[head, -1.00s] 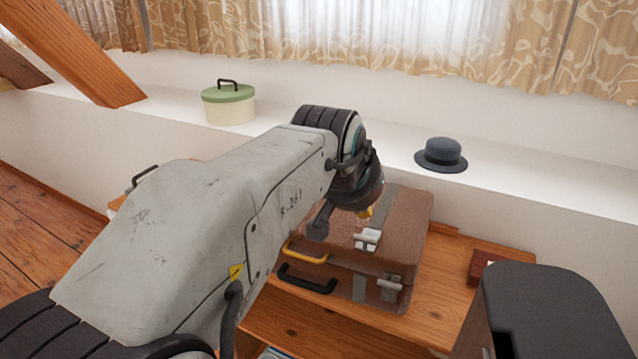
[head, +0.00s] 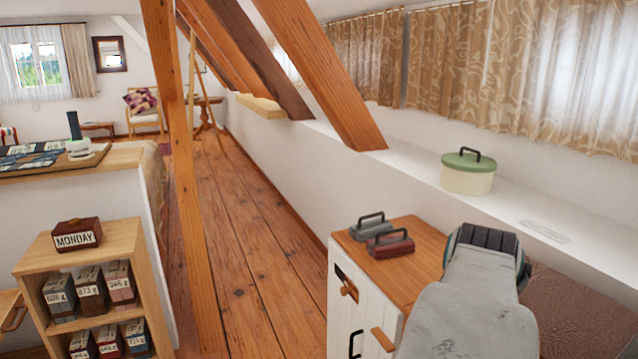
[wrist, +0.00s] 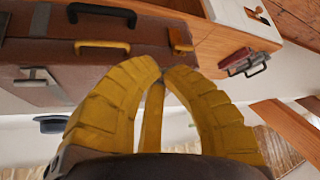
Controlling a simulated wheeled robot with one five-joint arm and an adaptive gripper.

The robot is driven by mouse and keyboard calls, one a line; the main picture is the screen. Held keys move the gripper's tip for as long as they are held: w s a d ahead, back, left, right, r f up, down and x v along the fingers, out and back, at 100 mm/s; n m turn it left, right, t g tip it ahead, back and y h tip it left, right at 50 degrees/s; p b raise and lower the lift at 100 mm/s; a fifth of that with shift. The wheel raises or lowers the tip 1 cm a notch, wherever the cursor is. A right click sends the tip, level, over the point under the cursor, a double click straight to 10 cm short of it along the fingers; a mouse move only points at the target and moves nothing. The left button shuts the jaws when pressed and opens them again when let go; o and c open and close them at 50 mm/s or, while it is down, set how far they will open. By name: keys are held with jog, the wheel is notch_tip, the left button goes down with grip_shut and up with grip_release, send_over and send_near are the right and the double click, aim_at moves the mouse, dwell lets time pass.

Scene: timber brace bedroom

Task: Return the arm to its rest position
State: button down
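My arm shows at the lower right of the head view, with its gripper hidden from that camera. In the wrist view, the yellow fingers of my gripper (wrist: 161,72) arch inward and their tips come together, with nothing seen between them. The brown suitcase (wrist: 90,55) lies beyond the fingers, appearing inverted, with a black and a yellow handle. A brown textured surface, likely the same suitcase (head: 580,315), shows beside my arm in the head view.
A white cabinet (head: 365,310) with a wooden top carries a grey and a red handled block (head: 391,246). A green-lidded pot (head: 468,175) stands on the ledge. A timber post (head: 180,180) and a shelf unit (head: 95,260) stand left. The floor between is clear.

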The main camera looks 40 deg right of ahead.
jog(key=w+a+f+n+t+y, duration=0.1)
jog(key=w+a+f+n+y, duration=0.2)
jog(key=a, duration=0.5)
jog(key=w+a+f+n+y, duration=0.1)
jog(key=w+a+f+n, duration=0.25)
jog(key=w+a, duration=0.35)
jog(key=s+a+f+n+g+y, duration=0.1)
jog(key=s+a+f+n, duration=0.15)
jog(key=a, duration=0.45)
jog(key=s+a+f+n+y, duration=0.1)
jog(key=s+a+f+n, duration=0.2)
jog(key=a, duration=0.4)
notch_tip(320, 180, up, 15)
jog(key=n+p, duration=0.1)
jog(key=p, duration=1.2)
jog(key=shift+w+a+r+t+p, duration=0.2)
jog(key=shift+w+t+p, duration=0.1)
jog(key=shift+w, duration=0.1)
